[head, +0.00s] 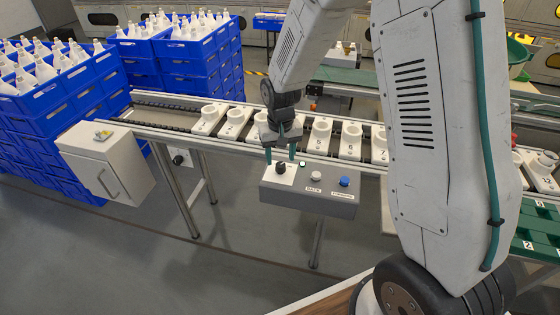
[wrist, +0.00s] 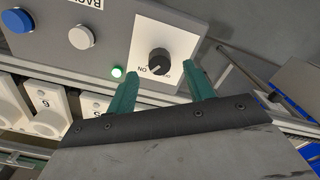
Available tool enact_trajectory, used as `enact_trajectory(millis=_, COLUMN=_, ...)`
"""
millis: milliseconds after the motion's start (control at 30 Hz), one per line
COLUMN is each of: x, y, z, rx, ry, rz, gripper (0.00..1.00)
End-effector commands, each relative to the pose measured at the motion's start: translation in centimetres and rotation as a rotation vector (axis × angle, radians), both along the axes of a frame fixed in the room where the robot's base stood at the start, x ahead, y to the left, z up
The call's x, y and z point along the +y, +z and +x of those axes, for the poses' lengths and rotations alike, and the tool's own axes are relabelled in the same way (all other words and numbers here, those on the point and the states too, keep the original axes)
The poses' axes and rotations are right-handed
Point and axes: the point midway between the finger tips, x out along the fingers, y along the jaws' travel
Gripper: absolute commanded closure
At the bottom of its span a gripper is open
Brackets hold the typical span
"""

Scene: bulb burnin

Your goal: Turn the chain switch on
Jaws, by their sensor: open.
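The chain switch is a black rotary knob (head: 281,168) on a white plate at the left end of a grey control box (head: 310,198). In the wrist view the knob (wrist: 159,61) sits between and just beyond the fingertips, with an "ON" mark at its lower left. A pale line on the knob seems to point toward that mark, but it is small. A green lamp (wrist: 117,71) beside the plate looks lit. My gripper (head: 280,159) is open and points down just above the knob; its teal fingers also show in the wrist view (wrist: 162,70). No contact is visible.
A white button (head: 317,176) and a blue button (head: 345,181) are right of the knob. Behind runs a conveyor with numbered white holders (head: 236,121). A grey cabinet (head: 105,165) and blue crates of bulbs (head: 60,90) stand left. The floor in front is clear.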

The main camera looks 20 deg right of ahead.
Motion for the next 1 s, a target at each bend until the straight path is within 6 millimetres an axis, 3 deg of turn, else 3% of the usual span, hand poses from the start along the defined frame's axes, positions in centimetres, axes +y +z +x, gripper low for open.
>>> enact_trajectory(millis=100, x=0.0, y=2.3, z=0.1, rx=-0.006, ry=0.0, rz=0.0, gripper=0.48)
enact_trajectory(millis=333, x=0.0, y=4.6, z=0.1, rx=-0.003, ry=0.0, rz=0.0, gripper=0.48)
enact_trajectory(millis=867, x=0.0, y=4.8, z=-0.1, rx=0.006, ry=0.006, rz=0.0, gripper=0.48)
enact_trajectory(millis=1000, x=-0.2, y=4.3, z=-2.6, rx=0.092, ry=0.03, rz=-0.004, gripper=0.48)
